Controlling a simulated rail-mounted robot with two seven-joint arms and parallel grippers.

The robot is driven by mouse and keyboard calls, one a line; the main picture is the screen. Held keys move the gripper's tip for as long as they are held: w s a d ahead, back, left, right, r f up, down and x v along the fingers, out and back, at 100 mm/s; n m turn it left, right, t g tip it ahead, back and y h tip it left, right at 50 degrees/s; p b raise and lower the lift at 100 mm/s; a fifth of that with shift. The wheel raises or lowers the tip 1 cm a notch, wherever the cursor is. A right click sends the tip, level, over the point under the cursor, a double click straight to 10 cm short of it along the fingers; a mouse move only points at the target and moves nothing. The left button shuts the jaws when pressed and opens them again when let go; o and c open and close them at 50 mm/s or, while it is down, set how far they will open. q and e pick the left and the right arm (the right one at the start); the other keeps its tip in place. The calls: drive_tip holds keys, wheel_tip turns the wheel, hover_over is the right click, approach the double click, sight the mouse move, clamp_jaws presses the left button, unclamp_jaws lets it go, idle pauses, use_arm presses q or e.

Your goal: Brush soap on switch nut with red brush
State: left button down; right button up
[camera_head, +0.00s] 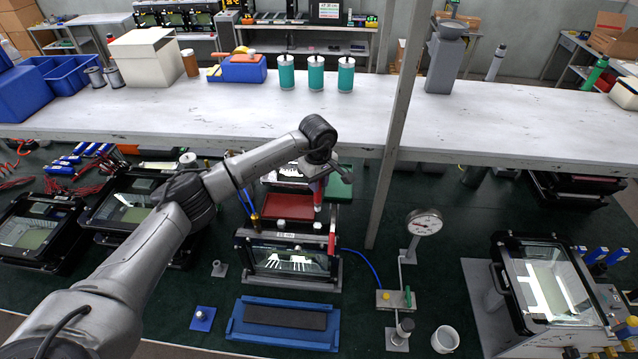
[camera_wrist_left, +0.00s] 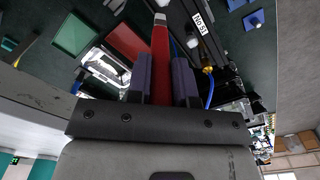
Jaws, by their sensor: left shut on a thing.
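My left gripper (camera_head: 320,176) is above the middle of the bench, over the back of the central floodlight housing (camera_head: 290,262). It is shut on a red brush (camera_head: 318,195), which points down with a pale tip. In the left wrist view the red brush (camera_wrist_left: 160,62) stands between the two grey fingers of my left gripper (camera_wrist_left: 160,82). The brush tip is near the housing's rear side; I cannot tell whether it touches anything. The switch nut is too small to make out. My right gripper is not in view.
A blue tray with a dark pad (camera_head: 284,318) lies in front.

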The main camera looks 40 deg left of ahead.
use_arm(q)
drive_tip(key=shift+r, duration=0.55)
